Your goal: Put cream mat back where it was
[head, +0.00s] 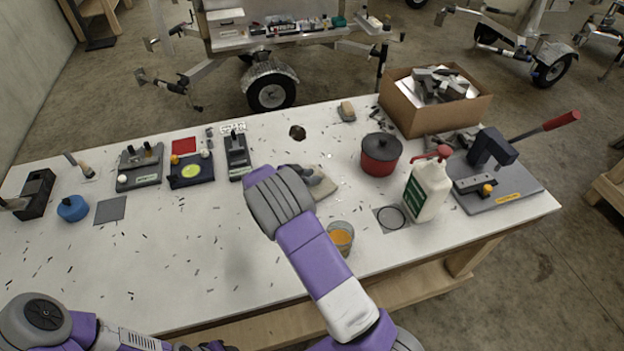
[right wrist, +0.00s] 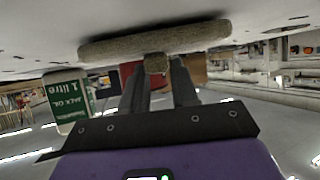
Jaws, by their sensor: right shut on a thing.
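The cream mat (head: 325,187) is at the middle of the white table, partly hidden behind my right gripper (head: 308,174). My right gripper is shut on it. In the right wrist view the mat (right wrist: 155,41) shows as a thick, rough, pale slab, with a small block on its side between the fingertips (right wrist: 158,66). It is close to the table surface; I cannot tell whether it touches. My left arm is at the lower left of the head view; only a dark bit of its gripper (head: 212,346) shows at the bottom edge.
A cardboard box (head: 408,110) stands behind. Small fixtures (head: 190,170) stand at left. The front-left table is mostly clear apart from scattered bits.

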